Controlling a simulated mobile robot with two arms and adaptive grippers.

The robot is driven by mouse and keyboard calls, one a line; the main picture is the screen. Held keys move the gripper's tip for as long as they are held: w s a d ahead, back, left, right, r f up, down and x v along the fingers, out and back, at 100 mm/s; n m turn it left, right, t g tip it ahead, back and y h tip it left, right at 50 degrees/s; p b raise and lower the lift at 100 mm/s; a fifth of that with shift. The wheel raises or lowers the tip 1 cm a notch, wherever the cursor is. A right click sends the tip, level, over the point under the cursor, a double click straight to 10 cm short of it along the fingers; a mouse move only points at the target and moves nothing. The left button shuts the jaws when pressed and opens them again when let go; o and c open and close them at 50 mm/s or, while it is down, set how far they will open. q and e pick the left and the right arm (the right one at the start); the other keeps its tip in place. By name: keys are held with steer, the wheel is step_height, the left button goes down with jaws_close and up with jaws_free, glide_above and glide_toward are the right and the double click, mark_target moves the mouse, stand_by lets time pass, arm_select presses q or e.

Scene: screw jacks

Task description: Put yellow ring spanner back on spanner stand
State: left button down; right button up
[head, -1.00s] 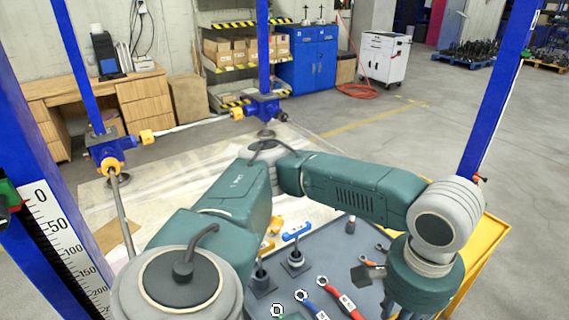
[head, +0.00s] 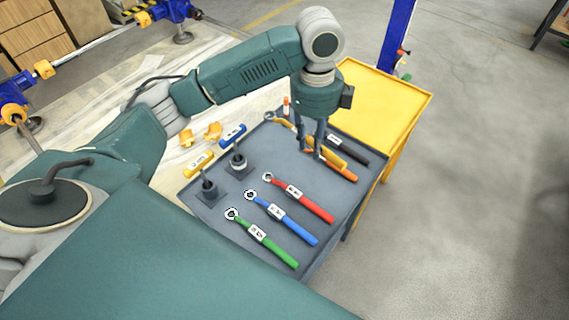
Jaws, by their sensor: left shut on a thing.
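My left gripper (head: 311,150) points down over the far right part of a grey work surface (head: 302,178). It is shut on a yellow-orange spanner (head: 345,171), whose grey ring end points to the far left. The fingers hide part of its handle. I cannot tell whether the spanner touches the surface. Red (head: 309,203), blue (head: 285,219) and green (head: 268,245) ring spanners lie side by side nearer me on the same surface. A black-handled tool (head: 348,149) lies just beyond the held spanner. I cannot tell which part is the spanner stand. My right gripper is out of view.
Two dark upright posts on square bases (head: 209,189) (head: 238,165) stand at the left of the grey surface. Small yellow (head: 198,164) and blue (head: 232,134) pieces lie beyond them. A yellow-topped table (head: 385,95) adjoins at the right. A blue column (head: 397,35) stands behind.

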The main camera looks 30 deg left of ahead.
arm_select(q)
steer(key=m, duration=0.1)
steer(key=f+m, duration=0.1)
steer(key=shift+w+a+m, duration=0.25)
steer(key=shift+w+m, duration=0.15)
steer(key=shift+f, duration=0.35)
steer(key=shift+f+p, duration=1.4)
steer(key=shift+f, duration=8.3)
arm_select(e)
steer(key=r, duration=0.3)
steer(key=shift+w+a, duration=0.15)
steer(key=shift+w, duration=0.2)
